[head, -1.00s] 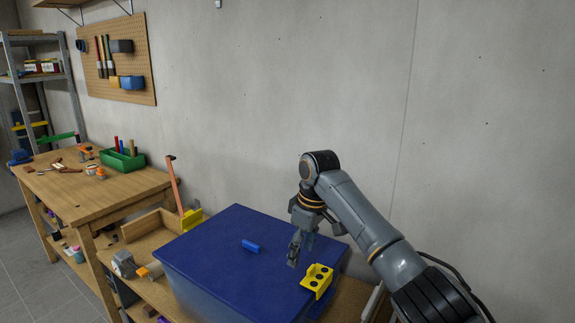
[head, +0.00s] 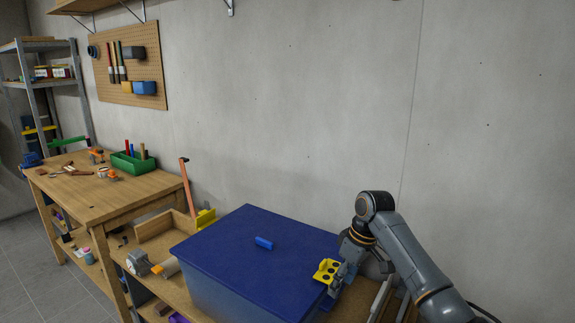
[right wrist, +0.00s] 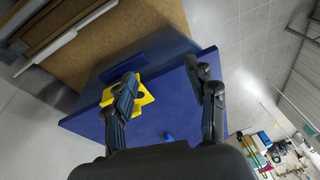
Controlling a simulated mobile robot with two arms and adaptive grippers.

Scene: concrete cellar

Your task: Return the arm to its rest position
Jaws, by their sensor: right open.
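My right arm reaches in from the lower right of the head view. Its gripper (head: 333,288) is low at the right edge of a blue lidded box (head: 225,245), close to a yellow holder with round holes (head: 326,270). In the right wrist view the two fingers of the gripper (right wrist: 163,82) are spread apart with nothing held between them. The yellow holder (right wrist: 147,100) shows behind one finger; whether they touch I cannot tell. A small blue cylinder (head: 264,243) lies on the lid. My left gripper is not in view.
A wooden workbench (head: 100,195) with a green tray (head: 132,163) stands at the left. An open wooden box (head: 165,228) and a red-handled tool (head: 187,187) are left of the blue box. A bare concrete wall (head: 300,110) is behind.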

